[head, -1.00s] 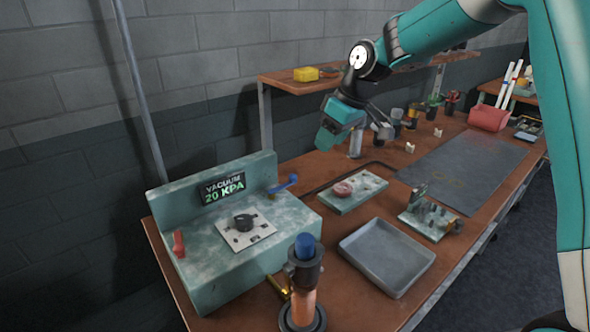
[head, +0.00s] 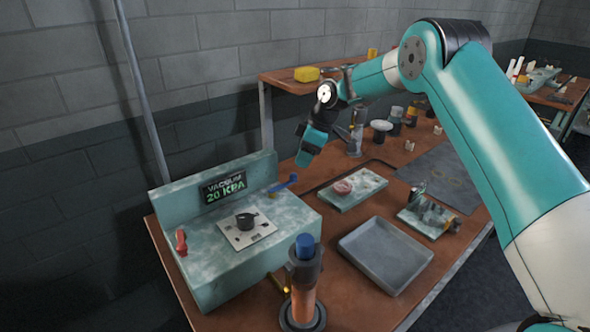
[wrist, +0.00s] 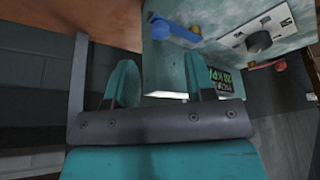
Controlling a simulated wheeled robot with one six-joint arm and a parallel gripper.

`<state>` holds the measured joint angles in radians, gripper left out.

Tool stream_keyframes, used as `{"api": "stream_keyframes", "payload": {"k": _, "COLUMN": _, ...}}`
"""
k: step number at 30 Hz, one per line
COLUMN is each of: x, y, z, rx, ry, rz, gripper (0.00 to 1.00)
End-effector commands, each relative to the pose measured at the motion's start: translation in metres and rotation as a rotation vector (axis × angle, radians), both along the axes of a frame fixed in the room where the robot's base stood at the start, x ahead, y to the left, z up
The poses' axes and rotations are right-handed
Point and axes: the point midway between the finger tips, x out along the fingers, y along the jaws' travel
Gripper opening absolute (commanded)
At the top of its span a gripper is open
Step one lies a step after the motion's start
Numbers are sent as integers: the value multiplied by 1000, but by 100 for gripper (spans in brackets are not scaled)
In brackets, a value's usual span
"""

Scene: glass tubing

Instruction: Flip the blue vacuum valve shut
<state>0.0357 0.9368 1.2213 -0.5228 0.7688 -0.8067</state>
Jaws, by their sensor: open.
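The blue vacuum valve lever (head: 283,184) sticks out at the right end of the teal vacuum console (head: 205,268), beside the display reading "VACUUM 20 KPA" (head: 223,188). My gripper (head: 305,155) hangs above and to the right of the blue lever, apart from it. In the wrist view my gripper (wrist: 157,85) shows two teal fingers spread with nothing between them. The blue lever (wrist: 176,30) lies beyond the fingertips there, near the top centre. A red lever (head: 181,242) is at the console's left side, and a black knob (head: 245,221) sits on a white plate.
A burner-like stand with a blue top (head: 304,246) stands in front of the console. A grey tray (head: 385,256) and a pale green slab with a pink piece (head: 352,188) lie to the right. A shelf with a yellow block (head: 306,74) is behind my arm.

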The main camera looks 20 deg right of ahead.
Motion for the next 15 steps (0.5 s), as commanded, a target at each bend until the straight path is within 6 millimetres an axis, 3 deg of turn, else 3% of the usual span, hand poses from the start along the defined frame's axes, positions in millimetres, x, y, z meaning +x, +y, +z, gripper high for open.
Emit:
{"api": "stream_keyframes", "payload": {"k": 7, "x": 7, "y": 17, "z": -42, "rx": 0, "ry": 2, "rz": 1, "gripper": 50}}
{"api": "stream_keyframes", "payload": {"k": 15, "x": 10, "y": 24, "z": -61, "rx": 0, "ry": 0, "rz": 0, "gripper": 50}}
